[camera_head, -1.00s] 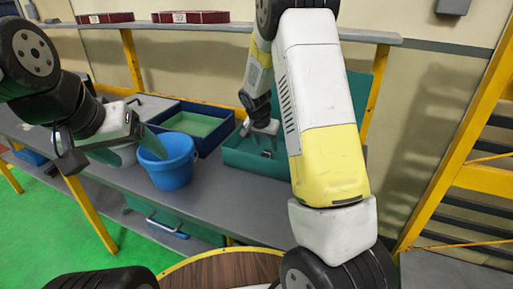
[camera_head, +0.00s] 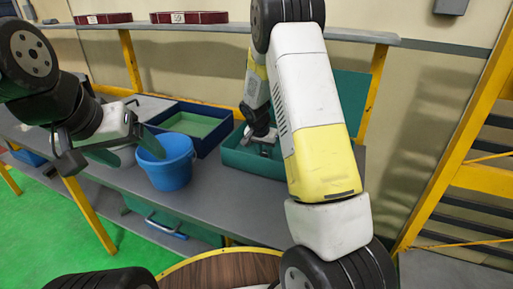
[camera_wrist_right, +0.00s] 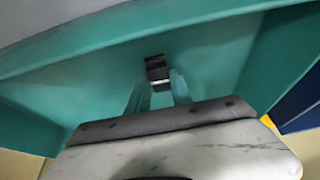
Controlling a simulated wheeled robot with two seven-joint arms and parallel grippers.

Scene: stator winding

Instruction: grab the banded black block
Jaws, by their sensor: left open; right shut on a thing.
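The banded black block (camera_wrist_right: 157,70), dark with a pale band, is between the fingertips of my right gripper (camera_wrist_right: 159,84) in the right wrist view. The gripper is shut on it. In the head view my right gripper (camera_head: 264,149) reaches down into the teal bin (camera_head: 235,157), and the block is too small and covered there to make out clearly. My left gripper (camera_head: 135,153) is open and empty, beside the blue bucket (camera_head: 170,172).
A dark blue tray (camera_head: 208,150) with a green inside stands left of the teal bin on the grey table (camera_head: 225,200). Dark red boxes (camera_head: 188,17) lie on the shelf above. My right arm hides the bin's right part. The table front is clear.

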